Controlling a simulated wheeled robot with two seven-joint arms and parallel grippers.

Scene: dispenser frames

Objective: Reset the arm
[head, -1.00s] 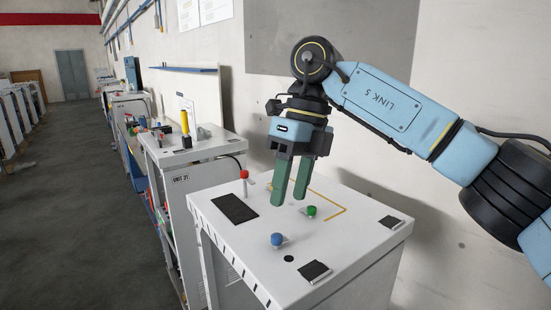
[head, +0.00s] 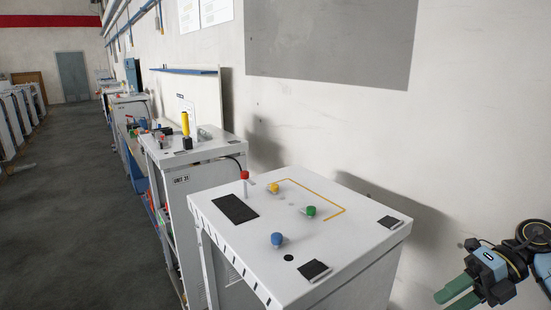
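My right gripper (head: 455,292) is at the lower right edge of the head view, off to the right of the white cabinet and clear of it. Its green fingers point left; a gap shows between them and nothing is seen in it. Part of the lower finger is cut off by the frame edge. My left gripper is not in view.
The white cabinet (head: 225,260) has red (head: 244,175), yellow (head: 273,187), green (head: 311,211) and blue (head: 277,239) knobs on top. Another cabinet (head: 185,160) with a yellow-handled part (head: 185,124) stands behind it. A wall runs along the right; floor at left is clear.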

